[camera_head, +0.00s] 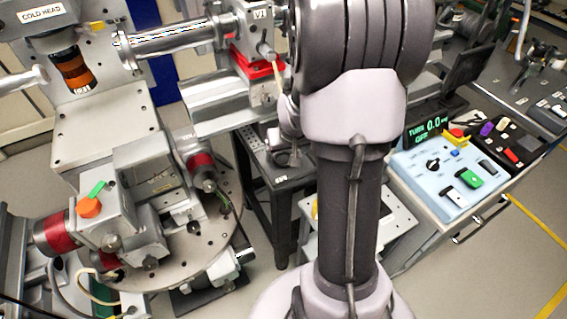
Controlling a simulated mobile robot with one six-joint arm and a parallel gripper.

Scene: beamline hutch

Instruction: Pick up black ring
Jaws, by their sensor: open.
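I cannot make out a black ring anywhere in the head view; it may be hidden or too small to tell. My arm fills the middle of the view and hides what lies behind it. My gripper (286,160) shows only as a small, partly covered grey shape beside the arm. It is open, low over a small black stand (262,168) with a white label on its front edge. I cannot tell whether anything lies between its fingers.
A round stage (222,243) with red-banded motors stands at left, below the cold head (72,65). A pale blue control box (450,172) sits on a bench at right. A light plate (396,222) is partly behind my arm. Floor (480,275) is clear at lower right.

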